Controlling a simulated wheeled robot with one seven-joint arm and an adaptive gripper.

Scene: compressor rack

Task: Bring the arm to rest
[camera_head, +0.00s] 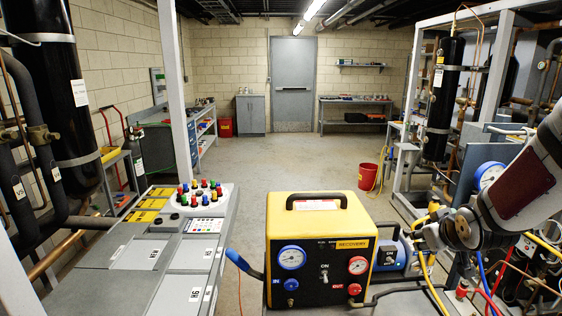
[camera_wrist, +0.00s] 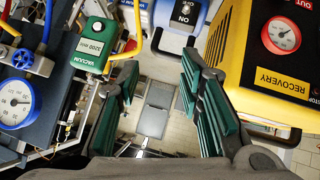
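My arm (camera_head: 525,185) reaches in from the right edge in the head view. My gripper (camera_wrist: 160,88) shows in the wrist view with its two green-padded fingers wide apart and nothing held between them. In the head view the gripper's end is small and partly lost among hoses, right of the recovery machine. The yellow and black recovery machine (camera_head: 320,250) stands upright in the front middle. Its yellow side (camera_wrist: 270,70) is close beside the right finger in the wrist view. A green vacuum gauge (camera_wrist: 92,45) is beyond the left finger.
A blue pump (camera_head: 392,252) sits right of the recovery machine. A blue gauge (camera_head: 489,175) and pipes of the rack are close around my arm. A grey panel (camera_head: 150,250) with coloured knobs is at left. The floor (camera_head: 265,160) beyond is mostly clear, with a red bucket (camera_head: 368,176).

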